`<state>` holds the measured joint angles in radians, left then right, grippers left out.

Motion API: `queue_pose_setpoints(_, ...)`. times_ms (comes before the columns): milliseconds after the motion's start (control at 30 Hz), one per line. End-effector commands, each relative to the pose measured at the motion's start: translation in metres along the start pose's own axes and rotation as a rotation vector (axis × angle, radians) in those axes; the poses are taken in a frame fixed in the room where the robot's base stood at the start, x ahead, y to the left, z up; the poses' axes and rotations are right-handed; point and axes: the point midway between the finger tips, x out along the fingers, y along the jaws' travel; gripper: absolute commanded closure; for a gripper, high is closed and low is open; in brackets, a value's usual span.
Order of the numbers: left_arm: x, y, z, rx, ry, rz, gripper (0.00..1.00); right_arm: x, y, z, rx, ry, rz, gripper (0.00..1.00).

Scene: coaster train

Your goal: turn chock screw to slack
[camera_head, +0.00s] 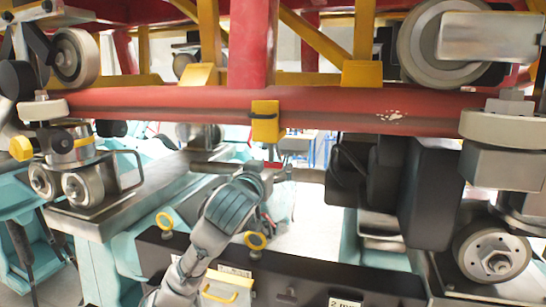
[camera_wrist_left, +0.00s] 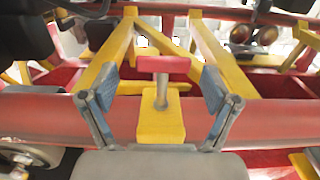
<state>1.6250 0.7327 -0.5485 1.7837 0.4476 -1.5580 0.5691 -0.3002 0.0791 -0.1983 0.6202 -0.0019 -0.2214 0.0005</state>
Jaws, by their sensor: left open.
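The chock screw (camera_wrist_left: 163,80) has a red T-shaped handle on a pale metal stem. It stands out of a yellow chock block (camera_wrist_left: 160,122) on the red rail. In the wrist view my left gripper (camera_wrist_left: 155,88) is open, with one finger on each side of the screw handle and gaps between. In the head view the yellow block (camera_head: 265,121) sits at the middle of the red rail. My left gripper (camera_head: 272,174) is just below it, and the screw is mostly hidden there. My right gripper is not in view.
The red rail (camera_head: 190,101) crosses the head view, with yellow struts above. A wheel assembly (camera_head: 75,160) stands at left, and dark blocks and wheels (camera_head: 493,255) stand at right. A dark panel with yellow rings (camera_head: 255,241) lies below my left arm.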

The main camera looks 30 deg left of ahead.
Motion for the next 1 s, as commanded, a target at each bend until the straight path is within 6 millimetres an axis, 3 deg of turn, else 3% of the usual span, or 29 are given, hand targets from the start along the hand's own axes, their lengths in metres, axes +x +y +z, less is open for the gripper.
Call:
queue_pose_setpoints(200,0.026,0.000,-0.001,0.000,-0.001,0.000,0.12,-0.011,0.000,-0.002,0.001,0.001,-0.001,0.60)
queue_pose_setpoints(533,0.029,0.004,0.000,0.003,0.001,0.001,0.12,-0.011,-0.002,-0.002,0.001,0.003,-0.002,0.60)
queue_pose_setpoints(567,0.029,0.004,0.000,0.003,0.001,0.001,0.15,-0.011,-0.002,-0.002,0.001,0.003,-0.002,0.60)
queue_pose_setpoints(800,0.030,0.002,0.000,0.001,0.001,0.002,0.73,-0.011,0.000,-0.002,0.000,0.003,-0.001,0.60)
queue_pose_setpoints(1000,0.031,0.001,0.001,0.001,-0.001,0.006,0.73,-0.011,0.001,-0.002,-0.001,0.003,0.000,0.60)
